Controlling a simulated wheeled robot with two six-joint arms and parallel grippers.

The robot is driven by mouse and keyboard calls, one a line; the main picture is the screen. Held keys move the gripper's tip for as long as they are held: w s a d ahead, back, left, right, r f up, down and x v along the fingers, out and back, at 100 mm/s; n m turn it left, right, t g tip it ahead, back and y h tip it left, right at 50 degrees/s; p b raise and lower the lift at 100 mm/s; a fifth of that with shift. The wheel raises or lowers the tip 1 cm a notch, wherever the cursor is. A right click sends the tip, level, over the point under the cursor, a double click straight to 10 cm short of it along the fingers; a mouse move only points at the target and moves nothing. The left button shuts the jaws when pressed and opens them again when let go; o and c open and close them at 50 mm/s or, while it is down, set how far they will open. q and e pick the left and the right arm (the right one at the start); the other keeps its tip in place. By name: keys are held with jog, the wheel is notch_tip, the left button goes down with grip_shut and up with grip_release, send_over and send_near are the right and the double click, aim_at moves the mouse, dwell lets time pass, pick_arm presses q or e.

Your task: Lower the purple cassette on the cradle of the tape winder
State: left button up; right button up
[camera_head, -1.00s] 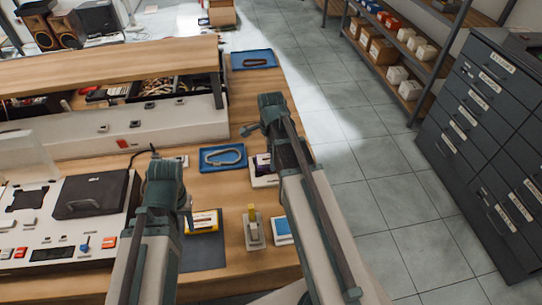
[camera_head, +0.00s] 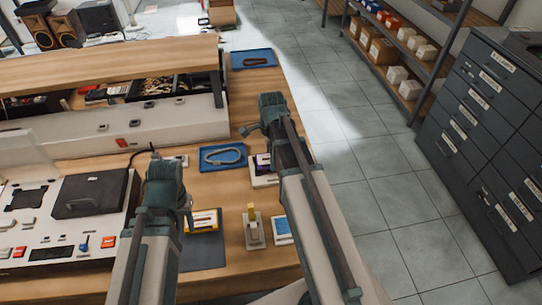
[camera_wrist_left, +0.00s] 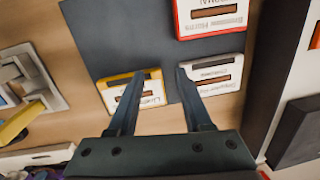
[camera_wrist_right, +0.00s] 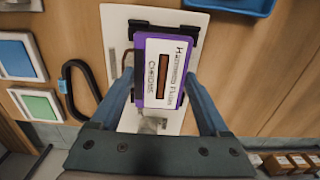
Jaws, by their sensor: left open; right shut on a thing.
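The purple cassette (camera_wrist_right: 163,72) has a white label and a brown window. My right gripper (camera_wrist_right: 160,78) is shut on its two sides. In the right wrist view the cassette appears over the black cradle (camera_wrist_right: 186,36) of the white tape winder (camera_wrist_right: 116,24). I cannot tell whether it touches the cradle. In the head view the purple cassette (camera_head: 263,160) shows partly beside my right wrist, above the winder's white base (camera_head: 262,181). My left gripper (camera_wrist_left: 160,76) is open and empty above the dark mat (camera_wrist_left: 110,45), near a yellow cassette (camera_wrist_left: 114,84) and a white cassette (camera_wrist_left: 222,66).
A red-framed cassette (camera_wrist_left: 212,14) lies on the mat. A blue tray (camera_head: 208,166) with a dark loop stands left of the winder. A small device with a yellow part (camera_head: 252,212) and a blue-topped box (camera_head: 283,229) stand nearer. A console (camera_head: 50,225) fills the left.

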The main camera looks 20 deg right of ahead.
pick_arm(q)
jog(key=shift+f+b, duration=0.5)
pick_arm(e)
jog(key=shift+f, duration=0.55)
jog(key=o, duration=1.2)
pick_arm(q)
jog(key=shift+r, duration=0.15)
pick_arm(e)
jog(key=shift+r, duration=0.2)
pick_arm(q)
notch_tip(320, 180, up, 14)
jog(key=p, duration=1.4)
jog(key=shift+f, duration=0.25)
pick_arm(e)
notch_tip(320, 180, up, 14)
jog(key=shift+f, duration=0.25)
pick_arm(q)
jog(key=shift+r, duration=0.15)
pick_arm(e)
jog(key=shift+r, duration=0.15)
pick_arm(q)
notch_tip(320, 180, up, 6)
jog(key=p, duration=0.6)
pick_arm(e)
notch_tip(320, 180, up, 6)
jog(key=shift+f, duration=0.15)
